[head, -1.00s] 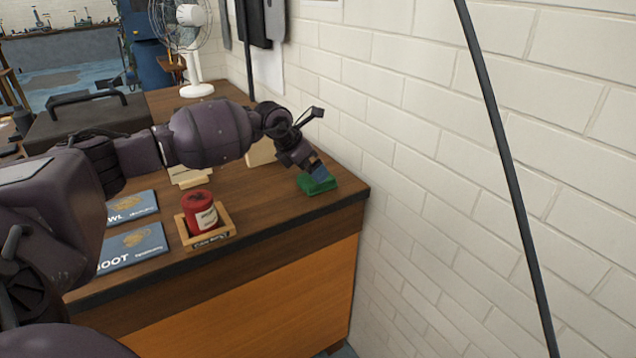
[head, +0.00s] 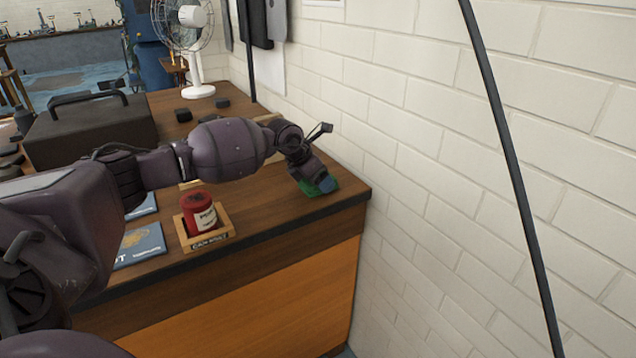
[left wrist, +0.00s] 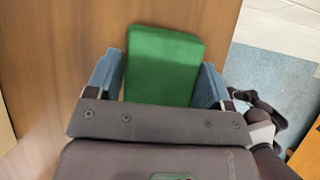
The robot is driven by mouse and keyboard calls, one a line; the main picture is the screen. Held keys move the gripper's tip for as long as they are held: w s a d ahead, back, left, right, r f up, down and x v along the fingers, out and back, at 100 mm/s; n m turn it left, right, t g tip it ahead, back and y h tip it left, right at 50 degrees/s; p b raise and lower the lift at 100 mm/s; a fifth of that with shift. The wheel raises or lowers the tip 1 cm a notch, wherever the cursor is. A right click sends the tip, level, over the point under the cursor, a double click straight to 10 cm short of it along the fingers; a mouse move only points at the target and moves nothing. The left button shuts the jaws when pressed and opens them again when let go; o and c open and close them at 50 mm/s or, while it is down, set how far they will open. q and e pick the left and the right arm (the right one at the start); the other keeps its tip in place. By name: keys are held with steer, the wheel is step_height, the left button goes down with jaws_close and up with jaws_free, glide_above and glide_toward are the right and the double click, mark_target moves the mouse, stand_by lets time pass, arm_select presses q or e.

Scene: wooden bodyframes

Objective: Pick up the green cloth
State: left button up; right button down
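The green cloth (head: 333,183) is a folded, flat block near the right end of the wooden counter, by the wall. In the left wrist view the cloth (left wrist: 163,65) lies between the two blue fingers of my left gripper (left wrist: 164,78). The fingers are spread apart, with a narrow gap showing beside the cloth. In the head view my left gripper (head: 326,185) is right at the cloth and hides part of it. My right gripper is not in view.
A red can (head: 199,212) sits in a small wooden tray (head: 226,240) left of the cloth. A black case (head: 88,130) and a white fan (head: 190,50) stand farther back. The white brick wall (head: 420,130) is close on the right.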

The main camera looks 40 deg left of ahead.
arm_select(q)
steer(key=shift+c, duration=0.7)
steer(key=shift+r, duration=0.1)
step_height(320, 180, up, 20)
steer(key=p, duration=0.1)
steer(key=shift+p, duration=0.3)
steer(key=o, duration=0.3)
steer(key=shift+c, duration=1)
